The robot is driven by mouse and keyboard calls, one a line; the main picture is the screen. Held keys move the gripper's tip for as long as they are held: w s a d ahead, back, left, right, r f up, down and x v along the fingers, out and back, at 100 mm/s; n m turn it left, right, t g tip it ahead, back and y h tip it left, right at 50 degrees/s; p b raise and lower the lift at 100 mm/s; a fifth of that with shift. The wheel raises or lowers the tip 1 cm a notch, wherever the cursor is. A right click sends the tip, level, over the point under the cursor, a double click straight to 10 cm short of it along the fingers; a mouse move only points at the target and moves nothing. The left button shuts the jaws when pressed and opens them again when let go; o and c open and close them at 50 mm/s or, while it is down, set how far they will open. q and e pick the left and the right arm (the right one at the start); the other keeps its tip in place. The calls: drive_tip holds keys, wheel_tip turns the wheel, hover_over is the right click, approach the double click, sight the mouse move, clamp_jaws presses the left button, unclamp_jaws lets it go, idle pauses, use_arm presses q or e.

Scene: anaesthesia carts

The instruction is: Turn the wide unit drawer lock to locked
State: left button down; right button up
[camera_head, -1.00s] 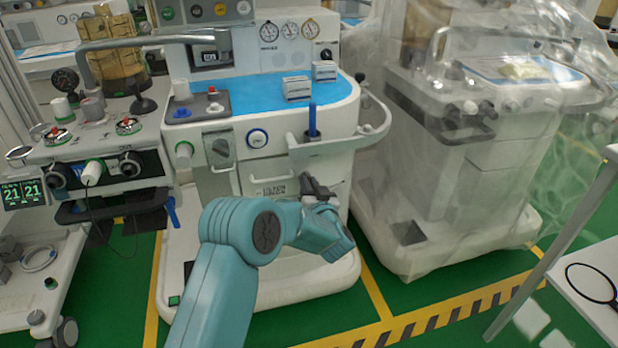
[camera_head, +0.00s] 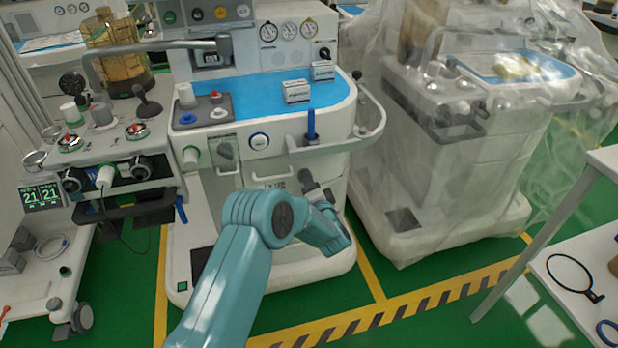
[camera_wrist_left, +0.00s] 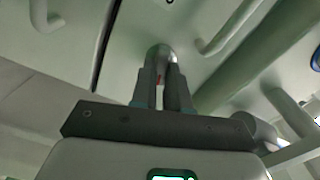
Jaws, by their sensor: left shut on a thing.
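The wide unit is the white cart (camera_head: 230,180) with a blue top, in the middle of the head view. My left gripper (camera_head: 308,186) is at its drawer front, to the right of a small dark label. In the left wrist view the left gripper (camera_wrist_left: 162,84) has its two fingers close together around a small rounded grey piece (camera_wrist_left: 161,55) on the pale front, with a small red mark between the fingers. This piece seems to be the drawer lock. Its turn position cannot be read. In the head view the gripper and arm hide it. My right gripper is not in view.
A curved white rail (camera_head: 370,125) with a blue upright item stands above the gripper. A plastic-covered cart (camera_head: 450,150) is to the right, and a narrower unit with dials (camera_head: 110,150) to the left. A white table (camera_head: 585,270) is at the lower right. Green floor lies between.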

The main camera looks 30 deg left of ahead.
use_arm(q)
drive_tip(key=m+p, duration=0.1)
drive_tip(key=m, duration=0.2)
drive_tip(key=shift+m, duration=0.6)
drive_tip(key=c, duration=1.1)
unclamp_jaws()
drive_tip(key=shift+p+v, duration=1.45)
drive_tip(key=shift+v, duration=6.75)
